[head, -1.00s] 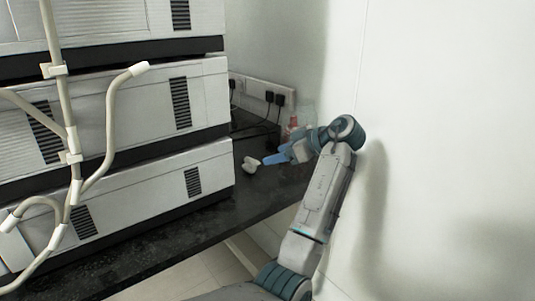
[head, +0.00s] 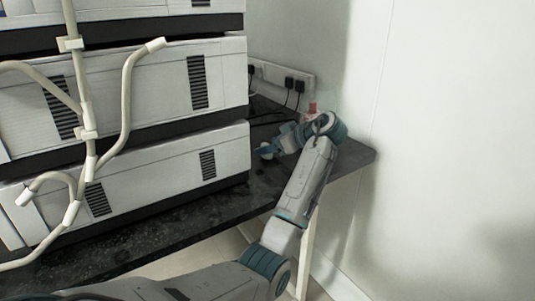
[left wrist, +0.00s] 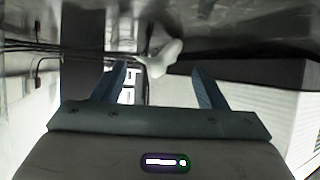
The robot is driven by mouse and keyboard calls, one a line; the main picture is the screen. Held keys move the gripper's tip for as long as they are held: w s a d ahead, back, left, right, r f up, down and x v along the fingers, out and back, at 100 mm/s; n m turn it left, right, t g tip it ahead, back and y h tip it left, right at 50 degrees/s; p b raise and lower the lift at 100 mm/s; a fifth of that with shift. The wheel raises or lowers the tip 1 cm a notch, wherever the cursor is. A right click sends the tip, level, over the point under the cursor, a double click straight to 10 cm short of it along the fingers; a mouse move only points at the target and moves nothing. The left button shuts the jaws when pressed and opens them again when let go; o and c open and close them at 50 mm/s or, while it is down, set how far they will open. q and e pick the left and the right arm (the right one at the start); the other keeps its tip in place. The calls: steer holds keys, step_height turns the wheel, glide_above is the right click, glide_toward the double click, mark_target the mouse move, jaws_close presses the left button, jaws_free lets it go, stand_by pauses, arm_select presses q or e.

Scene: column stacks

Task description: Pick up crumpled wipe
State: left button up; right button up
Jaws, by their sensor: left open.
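The crumpled wipe (left wrist: 163,55) is a small white lump on the dark bench. In the left wrist view it shows just beyond and between the fingertips of my left gripper (left wrist: 158,70). The two blue fingers are spread apart and nothing is held between them. In the head view my left gripper (head: 268,152) is low over the bench beside the instrument stack. There the wipe (head: 266,147) is mostly hidden by the fingers. I cannot tell whether the fingers touch it. My right gripper is not in view.
A tall stack of white instruments (head: 130,165) stands close left of the gripper, with pale tubing (head: 128,105) in front. Wall sockets (head: 290,80) with black plugs and cables are behind. A red-topped bottle (head: 312,108) stands behind the wrist. The bench's right end (head: 350,158) is clear.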

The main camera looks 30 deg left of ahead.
arm_select(q)
steer(key=shift+a, duration=0.1)
steer(key=shift+c, duration=0.3)
steer(key=c, duration=1)
